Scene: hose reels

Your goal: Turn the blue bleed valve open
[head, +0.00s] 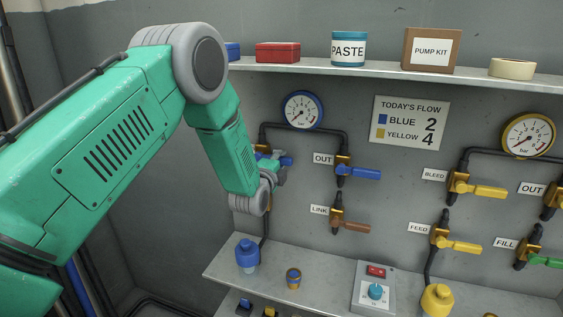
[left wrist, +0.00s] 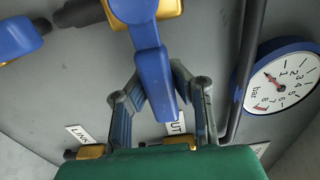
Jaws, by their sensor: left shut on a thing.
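The blue valve handle at the upper left of the panel (head: 286,160) sits on a brass body below the blue-rimmed gauge. It is in the blue bleed valve's place, but its label is hidden behind my arm. My left gripper (head: 276,171) is at this handle. In the left wrist view, the blue handle (left wrist: 154,70) lies between the two fingers of my left gripper (left wrist: 160,78), which is shut on it. The handle's brass body (left wrist: 168,9) shows at the top there. My right gripper is not in view.
The blue OUT valve (head: 360,172) is close to the right, with the brown LINK handle (head: 354,227) below. Another blue handle (left wrist: 18,38) is at the left wrist view's left edge. The gauge (head: 302,110) and a dark pipe (head: 325,131) are above. A lower shelf (head: 325,281) juts out below.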

